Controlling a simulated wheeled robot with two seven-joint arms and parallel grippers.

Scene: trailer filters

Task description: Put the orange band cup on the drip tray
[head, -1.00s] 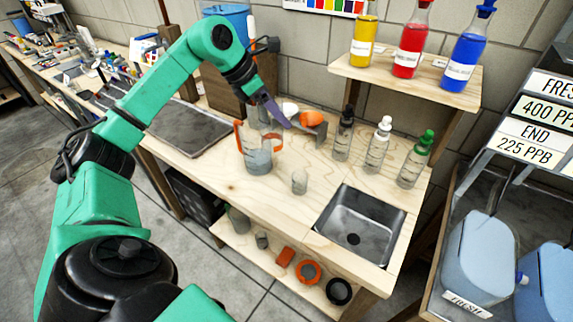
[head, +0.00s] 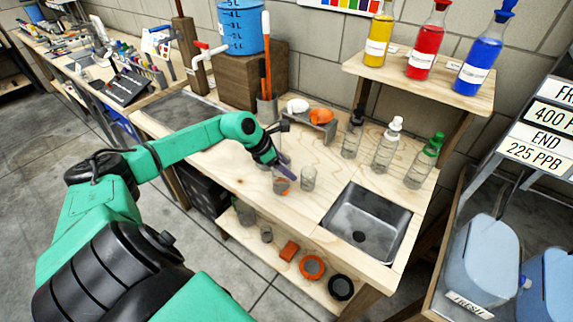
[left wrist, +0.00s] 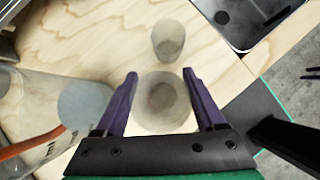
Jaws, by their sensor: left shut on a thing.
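My left gripper (head: 283,172) is low over the wooden bench, between the bench front and the white and orange things at the back. In the left wrist view its purple fingers (left wrist: 160,95) are shut on a clear round cup (left wrist: 163,103), seen from above. The dark flat drip tray (head: 178,108) lies at the bench's left.
A large clear vessel (left wrist: 70,100) with an orange bar is close at left in the wrist view. A sink (head: 368,225) is set in at right. Several bottles (head: 388,145) stand behind it. A tap (head: 203,58) rises near the tray.

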